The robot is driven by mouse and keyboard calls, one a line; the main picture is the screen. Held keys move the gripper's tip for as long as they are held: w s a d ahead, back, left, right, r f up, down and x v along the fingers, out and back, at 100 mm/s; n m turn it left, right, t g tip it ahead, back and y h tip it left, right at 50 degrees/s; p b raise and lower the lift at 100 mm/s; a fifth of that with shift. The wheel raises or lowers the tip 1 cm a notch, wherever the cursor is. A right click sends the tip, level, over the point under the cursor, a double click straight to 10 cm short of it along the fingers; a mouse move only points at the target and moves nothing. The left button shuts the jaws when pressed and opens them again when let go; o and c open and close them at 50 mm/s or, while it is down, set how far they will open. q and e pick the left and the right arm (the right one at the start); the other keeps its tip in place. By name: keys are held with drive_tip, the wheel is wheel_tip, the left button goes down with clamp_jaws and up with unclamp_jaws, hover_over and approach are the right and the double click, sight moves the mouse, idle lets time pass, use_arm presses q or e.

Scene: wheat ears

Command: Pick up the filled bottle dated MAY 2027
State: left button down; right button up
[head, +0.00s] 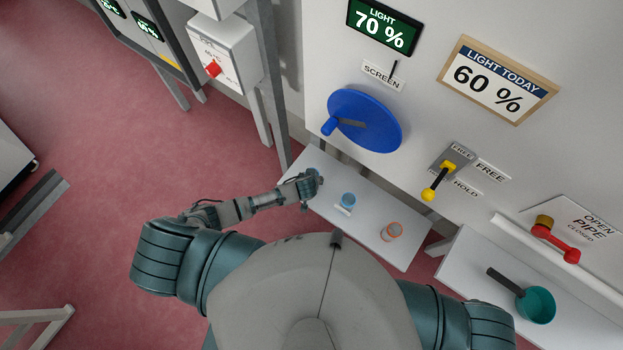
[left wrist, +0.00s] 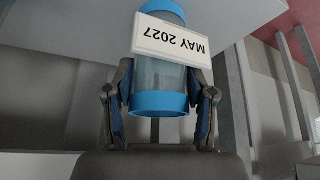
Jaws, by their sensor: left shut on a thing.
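My left gripper (head: 308,184) is over the left end of a low white table. In the left wrist view the gripper (left wrist: 162,110) is shut on a clear bottle (left wrist: 158,75) with blue ends. Its white label reads MAY 2027 (left wrist: 171,37), upside down in that view. Whether it touches the table, and its fill, I cannot tell. In the head view the gripper mostly hides this bottle. A second blue-ended bottle (head: 347,200) with a white label and an orange-ended bottle (head: 391,231) stand to the right on the table. Their dates are unreadable. My right gripper is out of view.
The white table (head: 405,252) stands before a panel with a blue wheel (head: 364,121), a yellow-handled lever (head: 436,182) and a red pipe valve (head: 556,242). A teal pan (head: 536,305) sits on a shelf at right. Red floor (head: 120,150) is open at left.

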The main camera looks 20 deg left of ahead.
use_arm(q)
drive_tip(key=shift+d+r, duration=0.15)
drive_tip(key=shift+d, duration=0.1)
drive_tip(key=s+a+r, duration=0.2)
drive_tip(key=s, duration=0.5)
drive_tip(key=s+a+r, duration=0.2)
drive_tip(key=s, duration=0.6)
drive_tip(key=shift+a+r, duration=0.15)
drive_tip(key=shift+r, duration=0.2)
idle(0.6)
drive_tip(key=shift+s, duration=0.2)
